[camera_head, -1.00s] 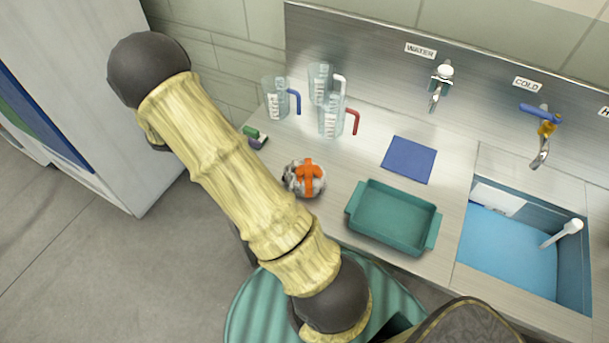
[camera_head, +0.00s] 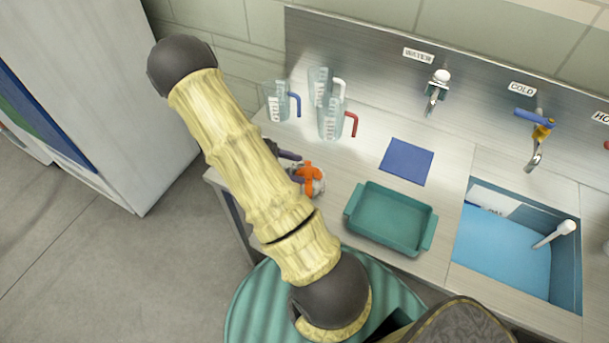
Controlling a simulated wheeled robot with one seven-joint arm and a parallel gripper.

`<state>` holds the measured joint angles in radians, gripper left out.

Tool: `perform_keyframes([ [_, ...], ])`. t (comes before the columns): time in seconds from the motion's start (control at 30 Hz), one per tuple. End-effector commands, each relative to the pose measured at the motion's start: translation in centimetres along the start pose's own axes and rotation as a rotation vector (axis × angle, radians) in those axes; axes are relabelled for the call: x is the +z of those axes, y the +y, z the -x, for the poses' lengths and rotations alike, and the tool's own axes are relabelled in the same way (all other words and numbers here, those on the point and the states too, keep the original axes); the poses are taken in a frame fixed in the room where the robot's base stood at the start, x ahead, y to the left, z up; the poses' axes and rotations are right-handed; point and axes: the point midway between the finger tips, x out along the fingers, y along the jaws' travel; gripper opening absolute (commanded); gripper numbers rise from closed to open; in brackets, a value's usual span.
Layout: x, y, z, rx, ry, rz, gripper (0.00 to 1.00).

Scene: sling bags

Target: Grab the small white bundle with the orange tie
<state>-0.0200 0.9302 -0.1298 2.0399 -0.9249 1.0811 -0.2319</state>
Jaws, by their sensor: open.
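The small white bundle (camera_head: 319,186) with the orange tie (camera_head: 308,177) sits on the steel counter, left of the green tray. Its left side is hidden by my arm and gripper. My gripper (camera_head: 293,166) shows only in part past the right edge of my arm. One dark finger is just above and left of the bundle in the picture, and the other is close to its left side. The jaws are open. I cannot tell whether a finger touches the bundle.
A green tray (camera_head: 431,236) lies right of the bundle, and a blue cloth (camera_head: 407,162) lies behind it. Clear measuring jugs (camera_head: 330,118) stand at the back left. A sink with a blue basin (camera_head: 505,250) is at the right. Bare counter lies between bundle and jugs.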

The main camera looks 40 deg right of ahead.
Motion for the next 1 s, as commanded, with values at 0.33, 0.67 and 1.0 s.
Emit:
perform_keyframes([
  [0.33, 0.4, -0.1, -1.1, -0.009, -0.002, -0.004, 0.58],
  [0.67, 0.7, -0.4, -5.3, -0.008, -0.002, -0.003, 0.58],
  [1.0, 0.5, -0.3, -5.4, -0.005, 0.0, -0.003, 0.58],
])
